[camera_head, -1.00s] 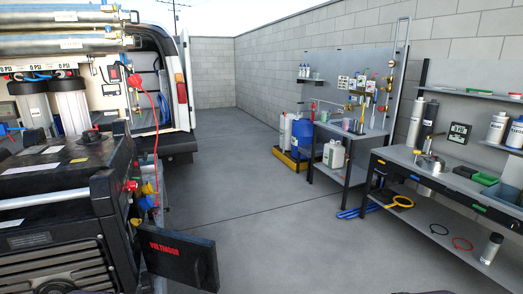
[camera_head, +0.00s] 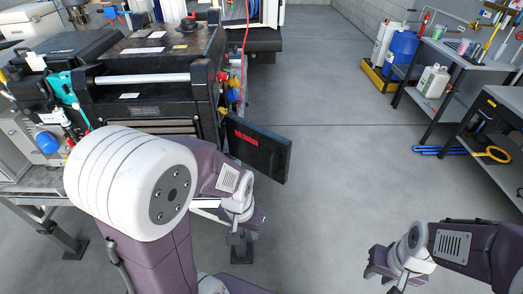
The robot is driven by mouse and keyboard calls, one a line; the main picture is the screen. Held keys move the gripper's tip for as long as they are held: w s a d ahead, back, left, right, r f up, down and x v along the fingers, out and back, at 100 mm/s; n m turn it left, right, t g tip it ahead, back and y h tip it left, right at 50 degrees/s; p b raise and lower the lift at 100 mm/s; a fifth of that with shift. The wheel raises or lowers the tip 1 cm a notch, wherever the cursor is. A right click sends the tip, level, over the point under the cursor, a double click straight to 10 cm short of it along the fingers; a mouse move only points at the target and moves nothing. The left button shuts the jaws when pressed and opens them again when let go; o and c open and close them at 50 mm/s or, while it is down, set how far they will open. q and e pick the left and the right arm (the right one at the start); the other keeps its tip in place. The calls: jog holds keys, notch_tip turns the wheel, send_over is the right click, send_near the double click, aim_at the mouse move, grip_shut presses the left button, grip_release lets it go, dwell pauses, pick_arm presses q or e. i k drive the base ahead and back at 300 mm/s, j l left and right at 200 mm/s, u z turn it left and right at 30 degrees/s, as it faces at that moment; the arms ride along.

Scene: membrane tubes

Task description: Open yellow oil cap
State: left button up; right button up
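A black generator (camera_head: 150,58) stands at the upper left with a panel marked "VOLTMASTER" (camera_head: 258,148) swung out from its right end. A small yellow piece (camera_head: 180,46) lies on its top, and another yellow piece (camera_head: 222,111) shows at its right end by red and blue fittings. I cannot tell which is the oil cap. My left gripper (camera_head: 241,243) hangs below the panel, apart from both yellow pieces. My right gripper (camera_head: 383,277) is low at the right over the floor. Neither gripper's finger gap shows clearly. I see nothing held.
A workbench (camera_head: 462,62) and a shelf table with a yellow ring tool (camera_head: 497,155) stand at the right. A blue drum (camera_head: 404,46) is at the back. Blue bars (camera_head: 445,151) lie on the floor. The middle floor is clear.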

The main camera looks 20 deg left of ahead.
aim_at(223, 111)
jog(key=u, duration=1.4)
jog(key=i+l+u, duration=0.1)
jog(key=l+u, duration=0.35)
jog(key=l, duration=0.5)
jog(key=i+l+u, duration=0.1)
jog(key=l+u, duration=0.15)
jog(key=l, duration=0.3)
jog(key=l+u, duration=0.25)
jog(key=l, duration=0.3)
jog(key=i+l+u, duration=0.1)
jog(key=l+u, duration=0.15)
jog(key=l, duration=0.3)
jog(key=l+u, duration=0.3)
jog(key=l, duration=0.25)
jog(key=k+l+u, duration=0.25)
jog(key=l, duration=0.3)
jog(key=l+u, duration=0.25)
jog(key=l, duration=0.3)
jog(key=l+u, duration=0.15)
jog(key=l, duration=0.2)
jog(key=k+l+u, duration=0.2)
jog(key=l, duration=0.2)
jog(key=i, duration=0.05)
